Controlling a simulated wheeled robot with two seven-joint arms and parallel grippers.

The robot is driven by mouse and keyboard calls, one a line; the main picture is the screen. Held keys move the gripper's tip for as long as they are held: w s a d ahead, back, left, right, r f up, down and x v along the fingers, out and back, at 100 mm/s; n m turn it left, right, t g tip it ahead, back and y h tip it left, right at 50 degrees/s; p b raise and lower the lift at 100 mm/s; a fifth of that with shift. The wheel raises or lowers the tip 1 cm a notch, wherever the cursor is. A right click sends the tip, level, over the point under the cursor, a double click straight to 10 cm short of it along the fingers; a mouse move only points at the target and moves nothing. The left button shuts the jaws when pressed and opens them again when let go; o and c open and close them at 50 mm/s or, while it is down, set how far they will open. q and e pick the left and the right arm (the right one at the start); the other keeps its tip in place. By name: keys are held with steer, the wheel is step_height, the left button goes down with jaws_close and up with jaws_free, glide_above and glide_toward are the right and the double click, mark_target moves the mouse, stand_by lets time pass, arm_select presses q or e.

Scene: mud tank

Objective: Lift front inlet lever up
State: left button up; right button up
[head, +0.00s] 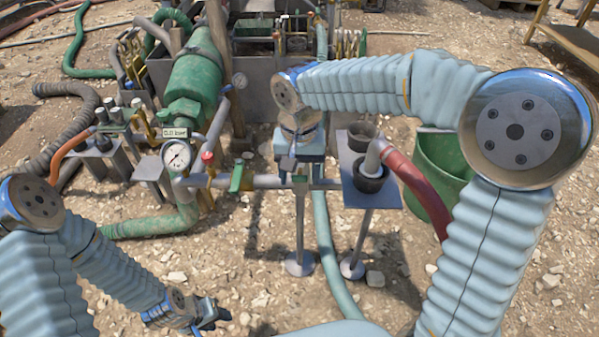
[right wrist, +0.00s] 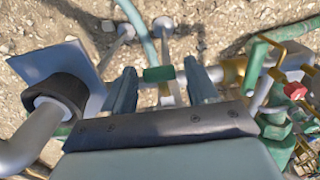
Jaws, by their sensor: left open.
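A pipe runs across in front of the machine and carries two green lever handles. One green lever (head: 237,177) stands up from the pipe in the head view and shows at the right in the right wrist view (right wrist: 256,62). The other green handle (right wrist: 158,74) lies between the spread fingers of my right gripper (right wrist: 160,66); my gripper partly hides it in the head view. My right gripper (head: 287,164) points down over the pipe and is open. I cannot tell whether it touches the handle. My left gripper (head: 218,317) is open and empty, low over the ground.
A pressure gauge (head: 177,155) and a red-handled valve (head: 208,157) stand left of the levers. A stand plate (head: 358,188) with black fittings and a red hose (head: 412,183) is close on the right. A green barrel (head: 440,165) stands behind it. The gravel in front is mostly open.

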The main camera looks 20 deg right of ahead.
steer(key=o, duration=0.7)
step_height(320, 180, up, 5)
steer(key=p, duration=0.4)
steer(key=shift+r+p, duration=0.2)
steer(key=shift+p, duration=0.15)
steer(key=shift+r+p, duration=0.65)
steer(key=shift+r, duration=0.65)
steer(key=shift+s+f, duration=0.1)
